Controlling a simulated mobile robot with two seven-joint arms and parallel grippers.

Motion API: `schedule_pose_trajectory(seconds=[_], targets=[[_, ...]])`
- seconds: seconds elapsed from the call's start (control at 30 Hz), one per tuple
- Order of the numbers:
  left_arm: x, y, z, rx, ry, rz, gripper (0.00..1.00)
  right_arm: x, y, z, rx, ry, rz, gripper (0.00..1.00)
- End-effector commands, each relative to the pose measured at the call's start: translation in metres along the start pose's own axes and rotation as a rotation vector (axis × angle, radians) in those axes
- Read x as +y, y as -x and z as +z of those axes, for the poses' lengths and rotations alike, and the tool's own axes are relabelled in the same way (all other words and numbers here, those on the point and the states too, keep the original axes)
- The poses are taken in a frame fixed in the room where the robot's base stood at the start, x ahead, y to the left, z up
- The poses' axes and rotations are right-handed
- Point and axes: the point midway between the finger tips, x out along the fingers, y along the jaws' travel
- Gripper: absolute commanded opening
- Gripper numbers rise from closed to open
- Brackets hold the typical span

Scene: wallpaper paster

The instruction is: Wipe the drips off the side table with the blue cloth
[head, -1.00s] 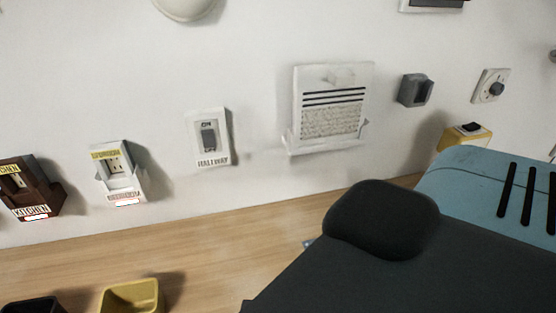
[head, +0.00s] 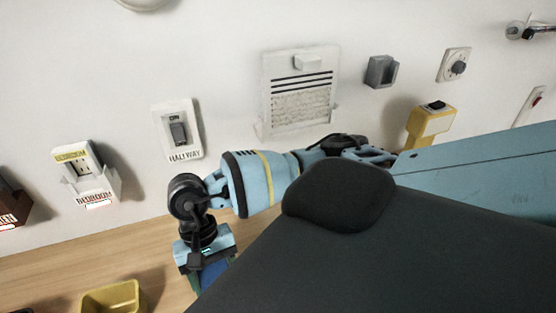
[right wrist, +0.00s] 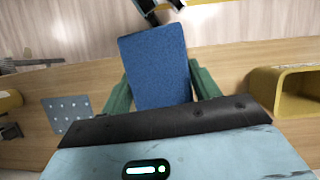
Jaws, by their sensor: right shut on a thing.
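My right gripper (head: 205,262) is low over the wooden surface (head: 100,255) in the head view. Its green fingers show in the right wrist view (right wrist: 160,90), one on each side of the blue cloth (right wrist: 158,62), and are shut on it. The cloth hangs out past the fingertips as a flat blue rectangle; a small blue part shows in the head view (head: 214,273). I cannot tell whether it touches the surface. I see no drips, and cannot tell whether this surface is the side table. My left gripper is not in view.
A yellow open bin (head: 112,299) stands left of the gripper; it also shows in the right wrist view (right wrist: 285,95). A perforated grey plate (right wrist: 68,113) lies on the wood. Switches and a vent panel (head: 298,90) are on the wall. My dark body part covers the lower right.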

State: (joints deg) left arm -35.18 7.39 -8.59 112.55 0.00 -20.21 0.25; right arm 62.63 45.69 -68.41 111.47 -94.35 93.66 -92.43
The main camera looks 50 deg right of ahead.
Motion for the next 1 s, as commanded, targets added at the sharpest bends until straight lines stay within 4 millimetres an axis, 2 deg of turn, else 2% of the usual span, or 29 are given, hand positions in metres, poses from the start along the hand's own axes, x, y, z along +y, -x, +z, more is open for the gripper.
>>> schedule_pose_trajectory(seconds=[0.03, 0.2, 0.4, 0.57, 0.77, 1.0], targets=[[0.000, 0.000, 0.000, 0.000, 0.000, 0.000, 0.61, -0.001, 0.015, -0.006, 0.010, 0.061, 0.025, 0.38], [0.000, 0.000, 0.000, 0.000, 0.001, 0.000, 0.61, 0.002, 0.054, -0.016, 0.009, 0.254, 0.106, 0.38], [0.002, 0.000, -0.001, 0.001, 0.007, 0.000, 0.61, 0.004, 0.085, -0.021, 0.006, 0.386, 0.159, 0.38], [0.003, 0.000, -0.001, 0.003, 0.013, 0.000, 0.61, 0.005, 0.093, -0.021, 0.002, 0.423, 0.174, 0.38], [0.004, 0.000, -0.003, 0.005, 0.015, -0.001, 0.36, 0.005, 0.093, -0.021, 0.002, 0.425, 0.174, 0.38], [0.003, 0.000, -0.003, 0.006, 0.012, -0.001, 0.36, 0.005, 0.093, -0.021, 0.002, 0.424, 0.173, 0.38]])
